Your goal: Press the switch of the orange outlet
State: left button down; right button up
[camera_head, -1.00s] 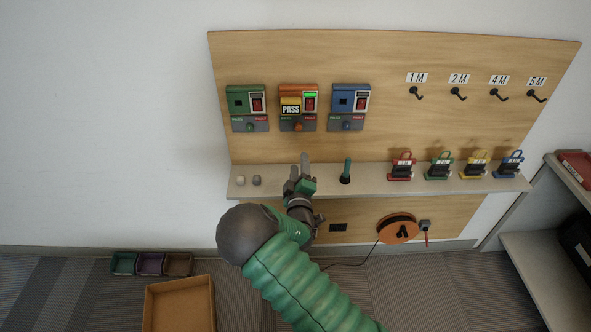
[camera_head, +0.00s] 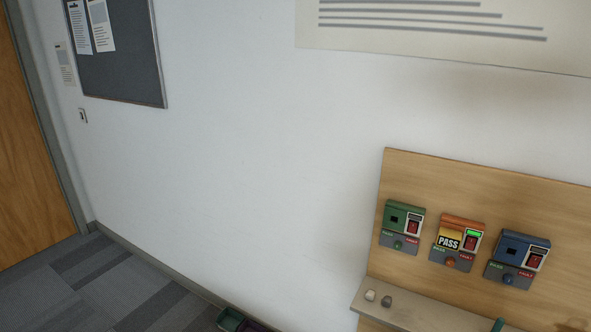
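The orange outlet (camera_head: 457,242) is mounted on the wooden wall panel (camera_head: 417,169), between the green outlet (camera_head: 402,226) and the blue outlet (camera_head: 517,260). Neither of my grippers is in the current view.
Part of a green bin (camera_head: 231,319) shows at the bottom edge. A noticeboard (camera_head: 122,50) and a wooden door (camera_head: 30,160) are at the left. The floor there is clear.

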aim_at(470, 245)
jog(key=z, duration=0.35)
jog(key=k+z, duration=0.15)
jog(key=z, duration=0.55)
jog(key=i, duration=0.15)
